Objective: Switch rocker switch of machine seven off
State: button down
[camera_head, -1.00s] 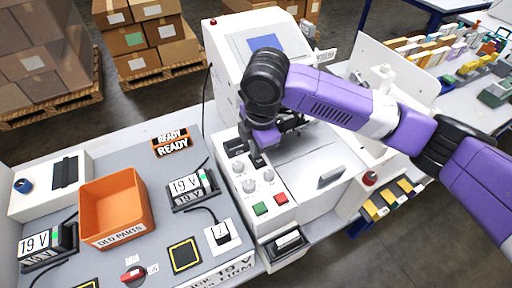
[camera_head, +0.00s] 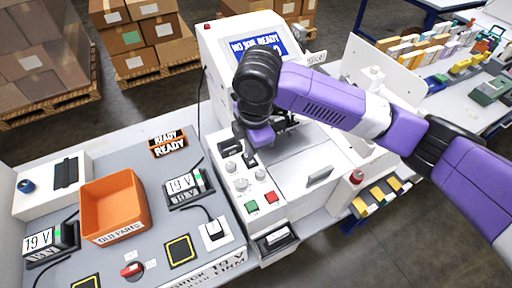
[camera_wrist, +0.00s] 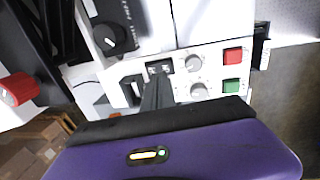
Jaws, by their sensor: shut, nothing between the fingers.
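The machine (camera_head: 300,165) is a white plotter whose lit blue screen (camera_head: 259,46) reads "NO JOB READY". A small black rocker switch (camera_head: 251,159) sits on its control panel, beside grey knobs. In the wrist view the black rocker (camera_wrist: 160,66), with pale marks, shows just beyond my fingertips. My gripper (camera_wrist: 157,82) is shut and empty, pointing at the rocker's near edge; I cannot tell whether it touches. In the head view my gripper (camera_head: 252,147) is over the panel, partly hidden by my wrist. The rocker's tilt is too small to tell.
A green button (camera_head: 251,206) and a red button (camera_head: 271,198) are on the same panel. In the wrist view a black dial (camera_wrist: 108,38) is nearby. An orange bin (camera_head: 114,205) and power supplies share the bench at left. Shelved items stand at right.

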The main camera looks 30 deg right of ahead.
notch_tip(320, 180, up, 11)
jog(key=s+b, duration=0.1)
jog(key=b, duration=0.1)
jog(key=shift+s, duration=0.4)
jog(key=shift+f, duration=0.1)
